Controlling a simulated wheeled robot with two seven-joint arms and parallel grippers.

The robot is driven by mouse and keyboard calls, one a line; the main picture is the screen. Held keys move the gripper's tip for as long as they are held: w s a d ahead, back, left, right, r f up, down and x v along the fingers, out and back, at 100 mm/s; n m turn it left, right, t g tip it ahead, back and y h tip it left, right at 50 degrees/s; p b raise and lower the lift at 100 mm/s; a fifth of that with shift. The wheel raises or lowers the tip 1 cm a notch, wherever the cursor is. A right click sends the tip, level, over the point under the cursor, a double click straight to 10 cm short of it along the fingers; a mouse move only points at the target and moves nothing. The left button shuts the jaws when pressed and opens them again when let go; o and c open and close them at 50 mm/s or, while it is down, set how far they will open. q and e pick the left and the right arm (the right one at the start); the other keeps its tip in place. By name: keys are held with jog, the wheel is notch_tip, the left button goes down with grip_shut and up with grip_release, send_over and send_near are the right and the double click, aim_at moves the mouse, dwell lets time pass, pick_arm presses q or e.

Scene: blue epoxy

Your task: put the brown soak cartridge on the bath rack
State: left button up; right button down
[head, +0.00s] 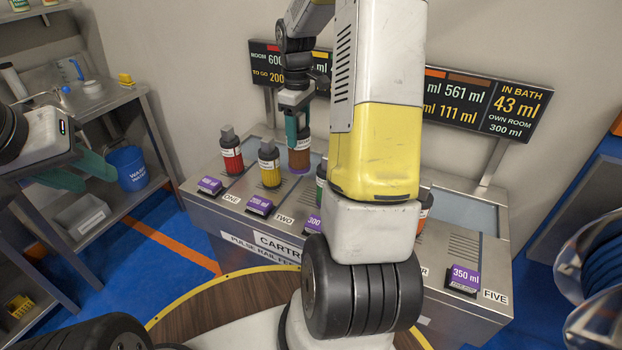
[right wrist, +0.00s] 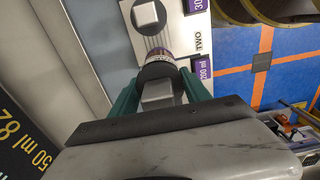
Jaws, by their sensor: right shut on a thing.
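The brown cartridge (head: 300,159) has a dark cap, a white label and a purple ring at its foot. It is upright in the head view, right of the yellow cartridge (head: 269,168) on the steel console (head: 240,222). My right gripper (head: 297,132) is shut on its upper part from above. In the right wrist view its grey cap (right wrist: 158,92) is between the teal fingers. I cannot tell whether its foot touches the console. My left gripper (head: 75,175) is open and empty at the left. I cannot make out which part is the bath rack; my right arm hides the console's middle.
A red cartridge (head: 231,154) stands at the console's left. A green one (head: 320,187) and an orange one (head: 425,212) are partly hidden by my arm. Display boards (head: 480,103) stand behind. A steel shelf (head: 110,100) with a blue bucket (head: 129,168) is at the left.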

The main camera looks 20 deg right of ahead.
aim_at(299, 161)
notch_tip(299, 161, down, 10)
dwell(0.5)
jog(key=c, duration=0.5)
grip_release()
jog(key=shift+f, duration=0.15)
